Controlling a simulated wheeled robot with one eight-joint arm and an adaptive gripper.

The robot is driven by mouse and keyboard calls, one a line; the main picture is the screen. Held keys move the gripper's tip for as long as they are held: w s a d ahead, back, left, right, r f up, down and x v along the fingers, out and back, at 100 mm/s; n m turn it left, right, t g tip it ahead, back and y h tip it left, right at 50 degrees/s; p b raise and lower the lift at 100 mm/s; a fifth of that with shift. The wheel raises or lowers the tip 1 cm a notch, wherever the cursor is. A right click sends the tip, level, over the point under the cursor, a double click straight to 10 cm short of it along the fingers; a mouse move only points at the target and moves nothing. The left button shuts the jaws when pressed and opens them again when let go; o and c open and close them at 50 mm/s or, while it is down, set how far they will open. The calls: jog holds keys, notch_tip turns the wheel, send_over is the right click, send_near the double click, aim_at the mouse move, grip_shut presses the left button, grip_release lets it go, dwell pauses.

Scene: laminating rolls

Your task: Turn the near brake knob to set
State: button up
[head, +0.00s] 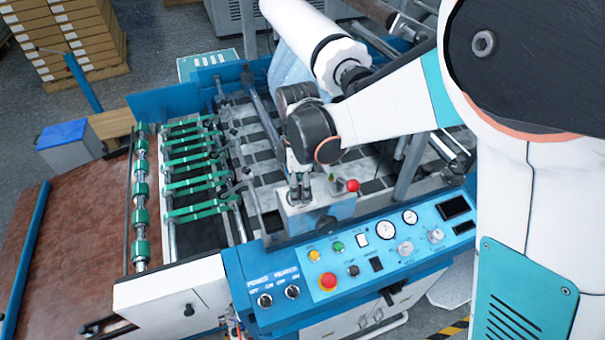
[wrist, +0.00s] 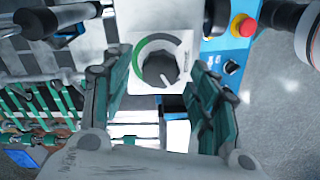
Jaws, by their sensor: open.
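A dark round knob (wrist: 160,69) shows in the wrist view on a white plate (wrist: 183,44) with a green arc at its upper left. A white pointer mark on the knob points down and slightly right in that view, off the green arc. My gripper (wrist: 160,88) is open, one finger on each side of the knob, with gaps between fingers and knob. In the head view my gripper (head: 300,194) points down over a grey box (head: 322,215) on the machine. The knob is hidden there, and I cannot tell its height below the fingertips.
A red mushroom button (head: 328,281) and several dials and switches sit on the blue control panel (head: 380,270) in front. A large white roll (head: 338,62) lies behind. Green-belted rollers (head: 195,180) are to the left.

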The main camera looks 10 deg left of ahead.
jog(key=shift+f, duration=0.45)
jog(key=c, duration=1.1)
jog(key=shift+o, duration=0.2)
